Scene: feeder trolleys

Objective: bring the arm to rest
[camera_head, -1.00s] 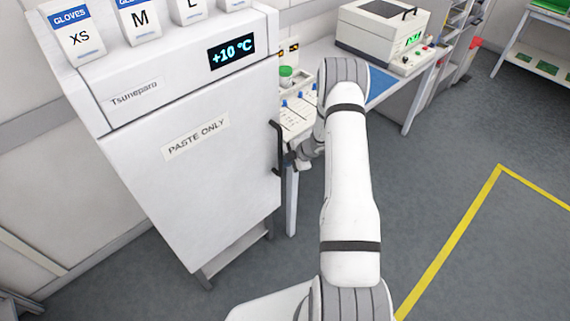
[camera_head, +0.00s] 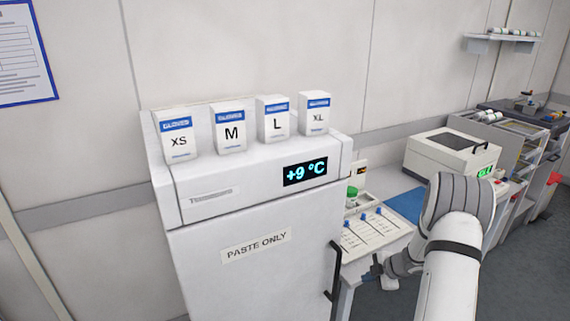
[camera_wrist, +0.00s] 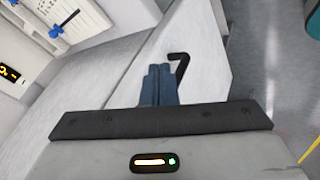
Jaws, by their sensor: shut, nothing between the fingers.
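My gripper (camera_head: 377,268) is partly seen in the head view, just right of the fridge's black door handle (camera_head: 334,272). In the wrist view its two blue-grey fingers (camera_wrist: 158,84) are together with nothing between them. The handle also shows in the wrist view (camera_wrist: 181,62), beyond the fingertips and apart from them as far as I can tell. The white fridge (camera_head: 212,275), labelled PASTE ONLY, has its door shut and reads +9 °C. My arm is bent at the right, its lower part cut off by the frame.
Glove boxes (camera_head: 230,130) stand on the fridge. Beside it a bench holds a tray with blue clips (camera_head: 372,232), a green-lidded jar (camera_head: 352,194) and a beige machine (camera_head: 450,155). Shelving (camera_head: 520,150) stands further right. The wrist view shows open floor at right.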

